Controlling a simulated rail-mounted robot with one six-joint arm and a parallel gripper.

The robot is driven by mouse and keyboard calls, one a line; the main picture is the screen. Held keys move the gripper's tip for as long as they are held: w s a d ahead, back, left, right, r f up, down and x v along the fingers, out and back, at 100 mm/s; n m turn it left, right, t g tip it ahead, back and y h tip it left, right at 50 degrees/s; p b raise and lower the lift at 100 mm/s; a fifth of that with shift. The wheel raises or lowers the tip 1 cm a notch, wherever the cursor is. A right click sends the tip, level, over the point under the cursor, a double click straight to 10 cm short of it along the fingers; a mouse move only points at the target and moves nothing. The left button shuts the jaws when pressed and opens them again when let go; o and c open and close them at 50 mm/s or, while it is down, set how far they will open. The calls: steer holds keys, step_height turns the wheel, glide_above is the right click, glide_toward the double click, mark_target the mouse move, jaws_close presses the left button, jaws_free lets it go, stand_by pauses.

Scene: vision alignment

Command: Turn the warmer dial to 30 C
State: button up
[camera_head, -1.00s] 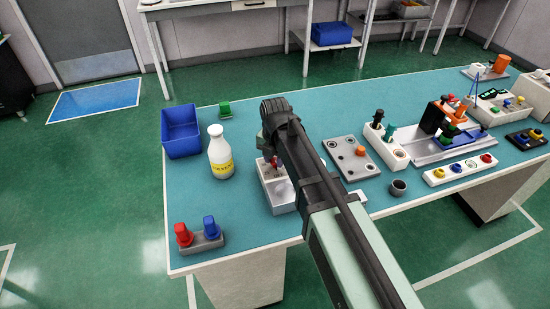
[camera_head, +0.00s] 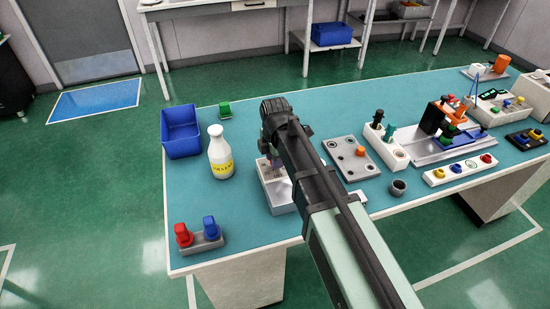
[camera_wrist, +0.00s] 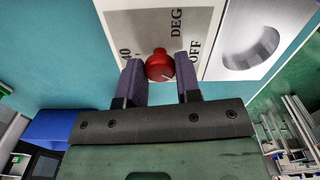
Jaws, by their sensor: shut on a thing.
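The warmer (camera_head: 280,203) is a pale box near the front middle of the bench, with a round metal well (camera_wrist: 250,48) to the right of its panel in the wrist view. Its red dial (camera_wrist: 158,65) sits between the two purple fingers of my gripper (camera_wrist: 160,77), which is shut on it. In the head view my arm hides the dial.
A white bottle (camera_head: 220,155) and a blue bin (camera_head: 181,135) stand left of the warmer. A grey base with red and blue knobs (camera_head: 199,240) is at the front left. A grey plate with holes (camera_head: 350,170) lies to the right of my arm.

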steer(key=m, duration=0.4)
steer(key=shift+m, duration=0.3)
steer(key=m, duration=0.3)
steer(key=shift+m, duration=0.4)
steer(key=m, duration=0.4)
steer(key=shift+m, duration=2)
steer(key=o, duration=0.9)
